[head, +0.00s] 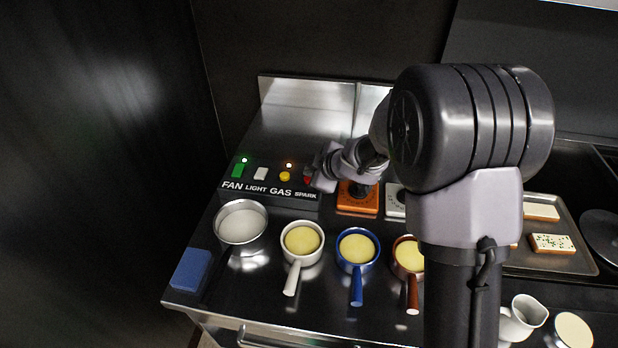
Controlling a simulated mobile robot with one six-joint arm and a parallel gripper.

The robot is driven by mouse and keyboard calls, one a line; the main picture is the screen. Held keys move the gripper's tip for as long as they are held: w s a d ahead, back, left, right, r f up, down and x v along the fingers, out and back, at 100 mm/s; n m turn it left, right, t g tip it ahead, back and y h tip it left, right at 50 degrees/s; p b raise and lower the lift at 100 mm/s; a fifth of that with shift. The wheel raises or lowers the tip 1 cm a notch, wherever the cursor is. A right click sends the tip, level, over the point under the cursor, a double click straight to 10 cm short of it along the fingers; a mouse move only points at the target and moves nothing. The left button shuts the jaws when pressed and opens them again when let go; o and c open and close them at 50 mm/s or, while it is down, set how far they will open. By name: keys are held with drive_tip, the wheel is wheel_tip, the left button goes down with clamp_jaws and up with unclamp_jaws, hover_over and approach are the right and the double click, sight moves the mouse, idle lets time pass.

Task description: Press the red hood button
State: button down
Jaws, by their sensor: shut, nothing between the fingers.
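A control box (270,197) stands at the back left of the steel counter, with a row of buttons labelled FAN, LIGHT, GAS and SPARK. The red button (307,181) is at the right end, by the SPARK label, and is mostly hidden by my gripper. My gripper (316,179) is shut and empty, right at the red button. I cannot tell whether it touches the button. The green button (238,171), white button (260,173) and yellow button (285,176) are to its left. Small lights glow above the green and yellow buttons.
In front of the box stand a metal pan (241,222), a white pot (302,240), a blue pot (357,249) and a brown pot (408,256). An orange block (358,198) is just right of my gripper. A blue sponge (190,269) lies front left.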

drive_tip(key=shift+f, duration=0.4)
idle(0.5)
drive_tip(key=shift+r+p, duration=0.8)
drive_tip(key=shift+r, duration=0.1)
drive_tip(key=shift+r, duration=0.1)
wheel_tip(320, 180, up, 5)
drive_tip(key=p, duration=0.5)
drive_tip(key=shift+p, duration=0.3)
